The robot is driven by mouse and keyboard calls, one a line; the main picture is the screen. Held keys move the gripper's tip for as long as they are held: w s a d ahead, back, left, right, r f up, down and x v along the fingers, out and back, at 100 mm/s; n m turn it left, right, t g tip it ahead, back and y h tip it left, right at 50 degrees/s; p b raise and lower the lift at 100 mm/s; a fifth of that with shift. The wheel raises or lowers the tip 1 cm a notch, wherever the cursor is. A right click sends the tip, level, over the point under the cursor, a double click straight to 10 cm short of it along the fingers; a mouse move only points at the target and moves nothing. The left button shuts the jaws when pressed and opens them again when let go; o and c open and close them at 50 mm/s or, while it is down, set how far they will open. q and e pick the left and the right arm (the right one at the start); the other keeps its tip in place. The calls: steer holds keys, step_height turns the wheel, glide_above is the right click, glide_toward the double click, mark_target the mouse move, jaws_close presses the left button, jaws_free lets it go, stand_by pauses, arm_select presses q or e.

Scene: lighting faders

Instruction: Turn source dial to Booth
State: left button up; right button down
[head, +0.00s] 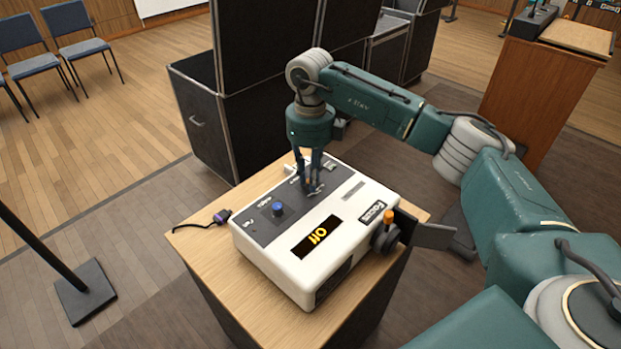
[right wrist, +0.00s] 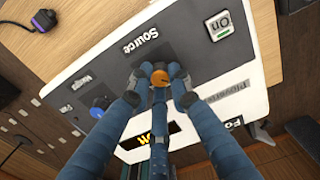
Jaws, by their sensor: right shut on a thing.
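The control box (head: 345,225) is white with a dark panel and sits on a wooden stand. The source dial (right wrist: 161,77) is a small orange knob beside the "Source" label (right wrist: 139,42) in the right wrist view. My right gripper (head: 315,190) reaches down from above onto the panel. In the right wrist view its fingertips (right wrist: 160,76) are shut on the dial from both sides. In the head view the gripper mostly hides the dial. I cannot tell which position the dial points to. My left gripper is not in view.
A blue dial (head: 278,209) is on the same panel. A yellow-lettered display (head: 316,237) and a side crank with an orange knob (head: 389,216) are nearby. A purple plug (head: 221,216) lies on the stand (head: 200,255). Black cases (head: 205,125) stand behind.

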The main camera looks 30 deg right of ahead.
steer(key=shift+r+n, duration=0.15)
steer(key=shift+n, duration=0.15)
steer(key=c, duration=1.6)
jaws_free()
step_height(320, 180, up, 12)
